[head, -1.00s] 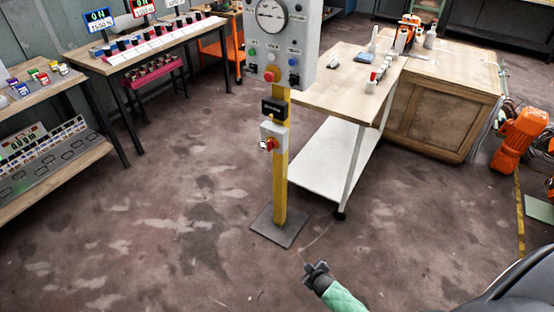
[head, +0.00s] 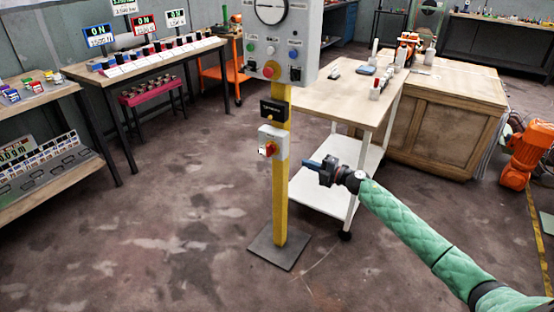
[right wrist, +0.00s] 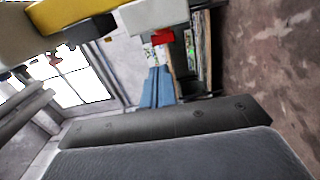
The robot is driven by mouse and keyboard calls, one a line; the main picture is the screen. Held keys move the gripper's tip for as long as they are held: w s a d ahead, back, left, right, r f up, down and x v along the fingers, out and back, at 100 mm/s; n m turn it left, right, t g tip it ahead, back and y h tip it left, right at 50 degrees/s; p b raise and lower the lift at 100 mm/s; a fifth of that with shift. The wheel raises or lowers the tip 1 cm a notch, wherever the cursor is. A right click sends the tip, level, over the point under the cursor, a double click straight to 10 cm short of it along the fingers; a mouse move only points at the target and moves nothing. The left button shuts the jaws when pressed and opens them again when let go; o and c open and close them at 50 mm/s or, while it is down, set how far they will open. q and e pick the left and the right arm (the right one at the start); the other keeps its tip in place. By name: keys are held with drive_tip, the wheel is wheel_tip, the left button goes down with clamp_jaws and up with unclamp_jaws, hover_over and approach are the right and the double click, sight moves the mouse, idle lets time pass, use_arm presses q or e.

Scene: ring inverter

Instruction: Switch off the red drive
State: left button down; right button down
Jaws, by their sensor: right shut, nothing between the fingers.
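A yellow post (head: 281,200) carries a grey panel (head: 300,40) with a dial, coloured buttons and a red knob. Lower on it is a white box (head: 281,138) with a red switch (head: 268,149); the switch also shows in the right wrist view (right wrist: 163,38). My left gripper is not in view.
A wooden-topped trolley (head: 330,95) stands close behind the post and my right gripper. A wooden crate (head: 440,115) and an orange robot arm (head: 528,155) are farther right. The post's base plate (head: 278,250) lies on open floor.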

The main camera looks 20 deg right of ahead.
sight(270, 148)
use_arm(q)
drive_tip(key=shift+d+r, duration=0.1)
use_arm(e)
drive_tip(key=shift+r+n, duration=0.3)
drive_tip(key=shift+r, duration=0.1)
drive_tip(key=shift+w, duration=0.1)
